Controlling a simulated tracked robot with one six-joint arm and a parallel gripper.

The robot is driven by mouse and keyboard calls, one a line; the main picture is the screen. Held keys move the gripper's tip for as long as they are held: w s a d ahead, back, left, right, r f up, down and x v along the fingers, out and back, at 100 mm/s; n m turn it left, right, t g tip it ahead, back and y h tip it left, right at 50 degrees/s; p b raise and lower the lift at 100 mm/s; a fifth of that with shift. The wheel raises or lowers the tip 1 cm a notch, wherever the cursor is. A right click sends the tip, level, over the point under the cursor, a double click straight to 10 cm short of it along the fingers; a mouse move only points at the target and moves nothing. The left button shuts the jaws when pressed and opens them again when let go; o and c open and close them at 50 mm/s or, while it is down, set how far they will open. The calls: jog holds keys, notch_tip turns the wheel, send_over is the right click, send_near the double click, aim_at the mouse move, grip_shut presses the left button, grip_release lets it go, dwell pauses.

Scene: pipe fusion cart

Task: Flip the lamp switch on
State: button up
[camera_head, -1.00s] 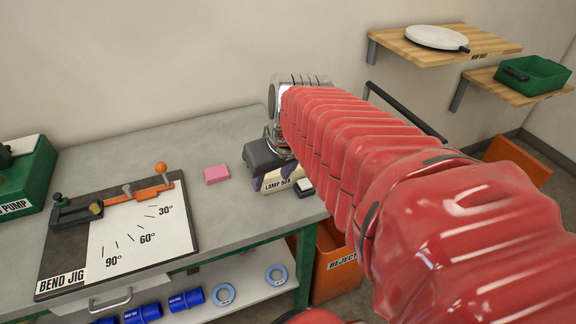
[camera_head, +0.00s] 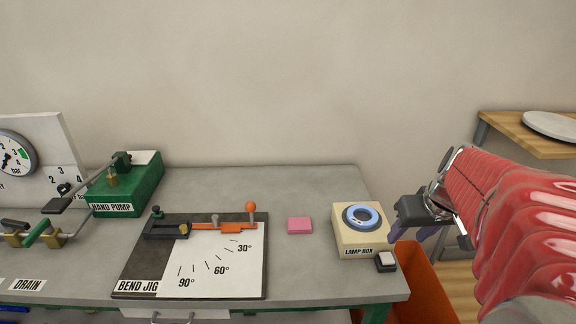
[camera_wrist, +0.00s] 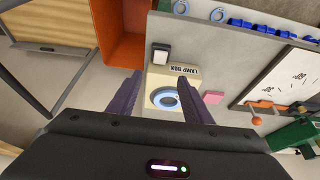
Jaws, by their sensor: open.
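The cream lamp box (camera_head: 343,240) stands at the right end of the grey bench, with a blue ring (camera_head: 349,219) on its top. A small switch with a white rocker on a black base (camera_head: 385,262) sits beside the box's front right corner; it also shows in the wrist view (camera_wrist: 160,54). I cannot tell which way the rocker is tipped. My gripper (camera_head: 408,233) is open and empty, just right of the lamp box. In the wrist view its two dark purple fingers (camera_wrist: 160,88) are spread, with the lamp box and ring seen between them.
The bend jig (camera_head: 140,262) and a pink block (camera_head: 299,225) lie left of the lamp box. A green hand pump (camera_head: 130,190) stands further left. An orange bin (camera_head: 425,285) is below the bench's right end. A wooden shelf (camera_head: 510,130) is at right.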

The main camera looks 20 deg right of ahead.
aim_at(387, 256)
jog(key=x, duration=1.3)
jog(key=shift+w+f, duration=0.15)
jog(key=shift+f, duration=0.1)
jog(key=shift+c, duration=0.4)
